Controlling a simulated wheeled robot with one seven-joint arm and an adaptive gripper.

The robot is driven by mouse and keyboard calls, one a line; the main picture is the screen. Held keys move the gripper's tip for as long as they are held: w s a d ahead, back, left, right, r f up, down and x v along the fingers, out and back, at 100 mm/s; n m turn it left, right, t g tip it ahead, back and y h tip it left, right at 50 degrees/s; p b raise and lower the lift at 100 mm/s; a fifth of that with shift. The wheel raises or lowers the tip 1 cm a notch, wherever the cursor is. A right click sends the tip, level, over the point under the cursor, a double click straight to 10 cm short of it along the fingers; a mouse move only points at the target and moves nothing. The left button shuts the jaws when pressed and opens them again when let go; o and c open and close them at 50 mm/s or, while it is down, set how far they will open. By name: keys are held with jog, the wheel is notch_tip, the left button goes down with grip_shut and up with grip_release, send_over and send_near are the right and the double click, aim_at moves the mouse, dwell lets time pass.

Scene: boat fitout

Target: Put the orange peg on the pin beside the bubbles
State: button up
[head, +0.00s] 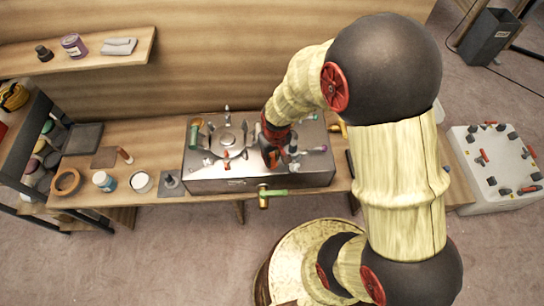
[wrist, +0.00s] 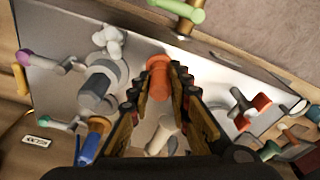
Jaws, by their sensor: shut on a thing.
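The orange peg (wrist: 158,78) shows between the fingertips of my gripper (wrist: 159,82) in the wrist view, and the fingers are shut on it. The peg is over the grey metal panel; I cannot tell whether its far end touches anything. A cream round-ended piece (wrist: 163,135) shows between the fingers, nearer the camera. In the head view my gripper (head: 274,148) is low over the right half of the metal box (head: 215,184), and the peg there is hard to make out. I cannot make out the bubbles mark or the pin beside it.
Close by on the panel are a grey cylinder (wrist: 97,90), a white lobed knob (wrist: 109,41) and an orange-ended lever (wrist: 259,104). A green-handled tap (head: 272,192) sticks out in front of the box. Jars, including a white-lidded one (head: 104,181), stand left on the bench.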

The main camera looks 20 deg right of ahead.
jog(key=shift+f+b, duration=0.9)
jog(key=shift+f, duration=0.45)
dwell(0.3)
jog(key=o, duration=1)
jog(key=shift+o, duration=0.9)
jog(key=o, duration=0.4)
jog(key=shift+r, duration=0.1)
jog(key=shift+r+p, duration=3.2)
jog(key=shift+r, duration=1.05)
